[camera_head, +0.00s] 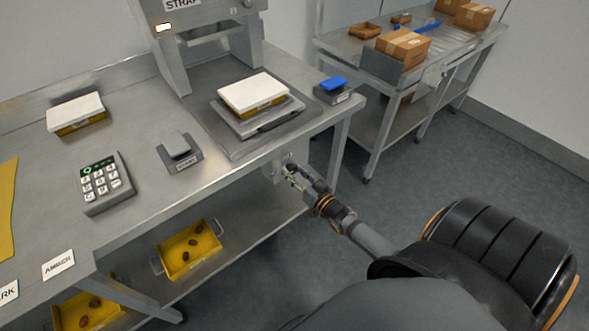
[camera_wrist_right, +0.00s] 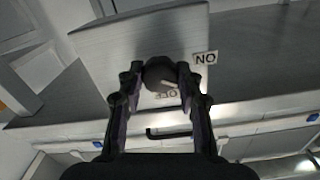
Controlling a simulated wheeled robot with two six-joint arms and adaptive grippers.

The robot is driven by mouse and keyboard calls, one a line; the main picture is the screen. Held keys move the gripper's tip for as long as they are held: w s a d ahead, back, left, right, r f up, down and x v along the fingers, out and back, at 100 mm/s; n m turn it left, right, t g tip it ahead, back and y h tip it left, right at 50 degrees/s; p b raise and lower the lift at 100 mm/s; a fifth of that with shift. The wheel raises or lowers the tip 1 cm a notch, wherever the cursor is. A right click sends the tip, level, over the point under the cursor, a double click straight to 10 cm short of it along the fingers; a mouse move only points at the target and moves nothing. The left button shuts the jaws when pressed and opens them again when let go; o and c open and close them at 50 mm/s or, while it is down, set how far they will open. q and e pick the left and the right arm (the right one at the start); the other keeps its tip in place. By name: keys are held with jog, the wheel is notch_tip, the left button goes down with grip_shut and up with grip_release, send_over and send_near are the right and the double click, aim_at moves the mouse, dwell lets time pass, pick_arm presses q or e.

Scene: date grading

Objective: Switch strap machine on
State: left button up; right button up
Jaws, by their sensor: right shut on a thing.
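The strap machine (camera_head: 172,50) stands at the back of the steel bench, with a STRAP sign and a small pale lit panel. A switch box (camera_head: 277,170) hangs at the bench's front edge. In the right wrist view its plate (camera_wrist_right: 110,52) carries a dark round knob (camera_wrist_right: 160,72), an ON label (camera_wrist_right: 205,58) and an OFF label (camera_wrist_right: 166,95), both upside down. My right gripper (camera_head: 289,168) is at this box. In the right wrist view its fingers (camera_wrist_right: 159,82) are closed on the knob from both sides. I cannot tell exactly where the knob points. My left gripper is out of view.
A white-lidded yellow box (camera_head: 255,92) sits on a platform before the machine; another (camera_head: 76,113) is at the left. A keypad (camera_head: 103,183), a grey-topped device (camera_head: 180,153) and a blue-topped one (camera_head: 333,88) stand on the bench. A yellow tray (camera_head: 208,259) is below.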

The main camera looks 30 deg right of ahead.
jog(key=n+p, duration=0.1)
jog(key=n, duration=0.2)
jog(key=shift+p, duration=0.35)
jog(key=shift+n+p, duration=0.55)
jog(key=shift+n, duration=0.85)
jog(key=shift+f, duration=0.1)
jog(key=o, duration=1.1)
jog(key=shift+o, duration=0.2)
jog(key=s+d, duration=0.1)
jog(key=s, duration=1.1)
